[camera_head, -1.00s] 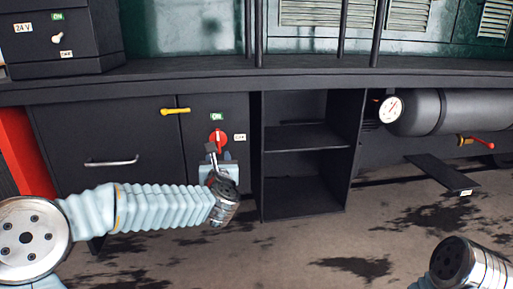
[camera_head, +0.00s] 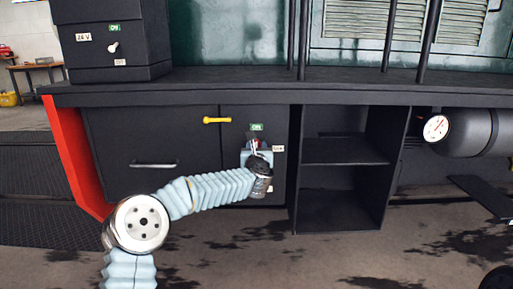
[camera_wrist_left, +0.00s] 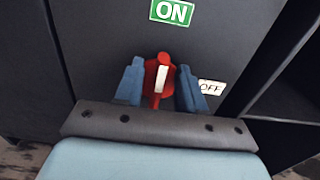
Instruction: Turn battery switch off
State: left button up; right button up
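The battery switch (camera_wrist_left: 161,80) is a red rotary knob with a white stripe on the front of a dark cabinet. In the left wrist view its stripe points up, towards the green ON label (camera_wrist_left: 172,11); a white OFF label (camera_wrist_left: 211,87) is at its right. My left gripper (camera_wrist_left: 160,66) has its two blue fingers apart, one on each side of the knob, with small gaps to the handle. In the head view the left gripper (camera_head: 254,150) covers most of the knob. My right gripper is not in view; only a dark part of that arm shows at the bottom right corner.
A yellow handle (camera_head: 217,120) and a drawer handle (camera_head: 153,164) are to the left of the switch. Open shelves (camera_head: 345,151) stand to its right, then a grey tank with a gauge (camera_head: 436,127). A box with another ON label (camera_head: 114,29) sits on the ledge above.

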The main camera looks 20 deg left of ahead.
pick_arm(q)
grip_shut()
